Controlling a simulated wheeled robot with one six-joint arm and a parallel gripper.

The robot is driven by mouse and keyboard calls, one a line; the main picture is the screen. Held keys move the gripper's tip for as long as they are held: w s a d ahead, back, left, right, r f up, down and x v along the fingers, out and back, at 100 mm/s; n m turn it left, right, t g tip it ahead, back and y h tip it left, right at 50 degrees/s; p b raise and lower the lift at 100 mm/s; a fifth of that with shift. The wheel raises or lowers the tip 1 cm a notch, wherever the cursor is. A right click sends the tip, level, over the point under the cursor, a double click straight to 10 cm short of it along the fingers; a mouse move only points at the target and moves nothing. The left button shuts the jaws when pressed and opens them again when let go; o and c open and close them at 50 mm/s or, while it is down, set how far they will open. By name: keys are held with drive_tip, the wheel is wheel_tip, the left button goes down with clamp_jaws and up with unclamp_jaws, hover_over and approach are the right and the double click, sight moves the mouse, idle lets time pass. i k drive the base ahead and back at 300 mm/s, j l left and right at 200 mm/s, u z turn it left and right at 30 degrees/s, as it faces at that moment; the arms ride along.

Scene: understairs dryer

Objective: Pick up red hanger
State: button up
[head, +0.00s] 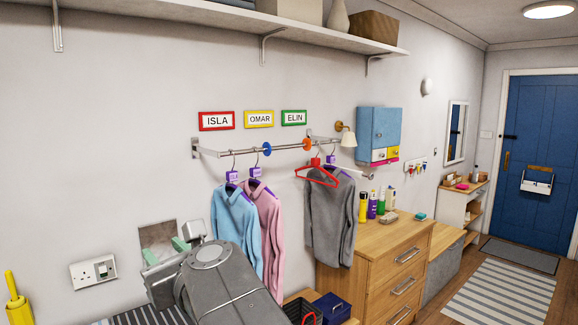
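The red hanger (317,173) hangs from the wall rail (284,148), near its right part. A red tag sits at its neck. It is in front of the shoulders of a grey sweater (330,215); a purple hanger shows just behind, and I cannot tell which hanger bears the sweater. My gripper (166,250) is at the lower left, well to the left of the red hanger and lower in the picture. Its mint-green finger pads stand apart with nothing seen between them.
A blue sweater (236,222) and a pink sweater (269,235) hang on purple hangers between my gripper and the red hanger. Bottles and a wooden drawer unit (375,265) stand below right. A shelf (290,32) runs above.

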sight(315, 161)
drive_tip(key=i+l+u, duration=0.1)
drive_tip(key=i+l, duration=1.2)
drive_tip(key=i+l+u, duration=0.1)
drive_tip(key=i+l, duration=1.2)
drive_tip(key=l, duration=0.15)
